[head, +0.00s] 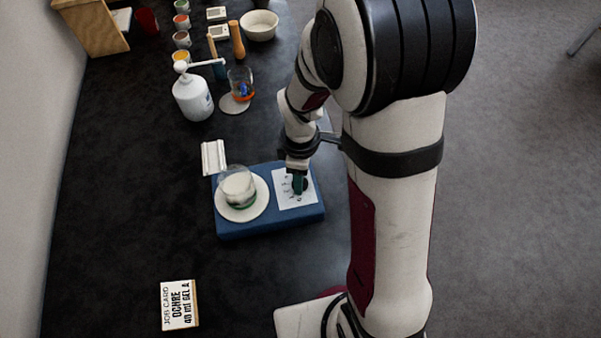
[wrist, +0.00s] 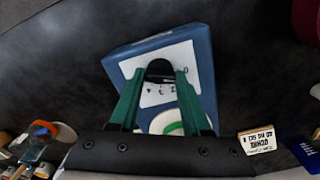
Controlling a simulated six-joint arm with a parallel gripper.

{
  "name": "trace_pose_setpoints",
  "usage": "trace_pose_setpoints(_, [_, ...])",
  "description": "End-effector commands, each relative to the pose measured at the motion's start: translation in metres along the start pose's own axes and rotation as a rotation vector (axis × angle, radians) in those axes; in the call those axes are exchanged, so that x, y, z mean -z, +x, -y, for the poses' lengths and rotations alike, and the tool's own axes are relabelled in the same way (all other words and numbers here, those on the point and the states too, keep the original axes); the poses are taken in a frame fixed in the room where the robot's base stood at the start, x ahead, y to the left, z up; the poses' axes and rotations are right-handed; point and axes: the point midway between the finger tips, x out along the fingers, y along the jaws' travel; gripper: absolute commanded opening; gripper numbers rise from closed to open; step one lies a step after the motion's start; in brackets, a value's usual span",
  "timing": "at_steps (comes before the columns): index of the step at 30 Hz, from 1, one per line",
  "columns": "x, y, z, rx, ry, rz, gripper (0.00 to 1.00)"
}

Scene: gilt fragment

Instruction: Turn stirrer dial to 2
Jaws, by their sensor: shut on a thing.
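The stirrer (head: 265,229) is a blue box on the dark bench, with a round pale plate (head: 259,205) at its left and a white dial face at its right. A glass beaker (head: 238,187) with pale contents stands on the plate. My gripper (head: 299,184) reaches down over the dial face. In the wrist view its green fingers are shut on the black stirrer dial (wrist: 160,69). Marks show on the dial face (wrist: 184,56), a 2 among them, but the dial's pointer is hidden, so I cannot tell its setting.
A job card (head: 180,305) reading "OCHRE 40 ml GEL A" lies at the front. A white pump bottle (head: 192,96), a glass on a coaster (head: 241,84), paint pots and a white bowl (head: 259,25) stand farther back. A white ridged block (head: 213,157) lies behind the stirrer.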

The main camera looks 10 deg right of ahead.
Motion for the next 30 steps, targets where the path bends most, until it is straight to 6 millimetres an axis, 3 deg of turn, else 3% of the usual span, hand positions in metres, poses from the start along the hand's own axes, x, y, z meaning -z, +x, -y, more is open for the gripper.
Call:
trace_pose_setpoints(18, [0.0007,-0.0006,0.0001,-0.001,0.559,-0.002,0.00])
trace_pose_setpoints(30, [0.0010,-0.0007,0.0002,-0.001,0.818,-0.002,0.00])
